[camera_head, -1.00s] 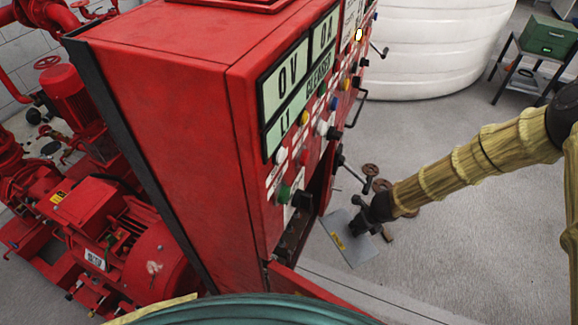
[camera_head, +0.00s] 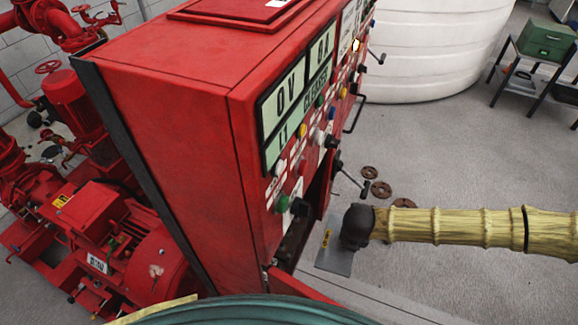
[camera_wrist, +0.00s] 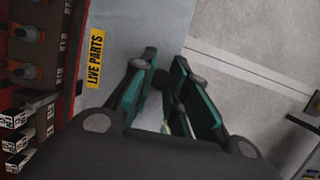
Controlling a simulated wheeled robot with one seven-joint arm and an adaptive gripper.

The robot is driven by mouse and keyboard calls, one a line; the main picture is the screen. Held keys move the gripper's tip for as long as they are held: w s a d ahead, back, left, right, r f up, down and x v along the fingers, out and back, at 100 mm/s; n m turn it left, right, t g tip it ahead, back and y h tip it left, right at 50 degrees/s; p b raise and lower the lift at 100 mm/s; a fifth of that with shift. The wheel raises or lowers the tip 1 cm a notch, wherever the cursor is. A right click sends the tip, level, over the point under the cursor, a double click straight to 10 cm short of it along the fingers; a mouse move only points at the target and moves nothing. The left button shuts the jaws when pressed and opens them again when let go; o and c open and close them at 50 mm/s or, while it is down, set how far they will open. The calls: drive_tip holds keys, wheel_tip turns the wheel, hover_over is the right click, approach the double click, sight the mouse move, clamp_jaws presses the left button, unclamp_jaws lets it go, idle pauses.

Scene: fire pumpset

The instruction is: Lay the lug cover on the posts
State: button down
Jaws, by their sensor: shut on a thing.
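The lug cover is a thin grey plate (camera_head: 333,262) with a yellow label, in front of the red cabinet's open lower bay in the head view. In the wrist view the plate (camera_wrist: 122,35) fills the upper middle, and its label reads LIVE PARTS (camera_wrist: 95,61). My gripper (camera_wrist: 163,78) is shut on the plate, with its green-sided fingers at the plate's near part; the exact contact is hard to see. In the head view my dark gripper (camera_head: 354,228) hides part of the plate. Terminals (camera_wrist: 25,72) show inside the bay at left; I cannot make out the posts clearly.
The red cabinet (camera_head: 160,110) has knobs and handles jutting from its panel. Its open door (camera_head: 303,286) sticks out below the bay. Several rusty discs (camera_head: 381,189) lie on the floor behind my arm. A white tank (camera_head: 430,45) stands behind.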

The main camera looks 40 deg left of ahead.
drive_tip(key=shift+s+d+r, duration=0.1)
drive_tip(key=shift+r, duration=0.3)
drive_tip(key=shift+a+r+m, duration=0.15)
drive_tip(key=shift+a+m, duration=0.05)
drive_tip(key=shift+m, duration=0.1)
drive_tip(key=s+a+p, duration=0.1)
drive_tip(key=a, duration=0.4)
drive_tip(key=s+a+f+p, duration=0.1)
drive_tip(key=s+a+p, duration=0.1)
drive_tip(key=a, duration=0.4)
drive_tip(key=s+a+p, duration=0.1)
drive_tip(key=a+p, duration=0.1)
drive_tip(key=a, duration=0.4)
drive_tip(key=shift+s+f, duration=0.2)
drive_tip(key=shift+f, duration=0.1)
drive_tip(key=c, duration=1.4)
unclamp_jaws()
drive_tip(key=shift+r, duration=0.1)
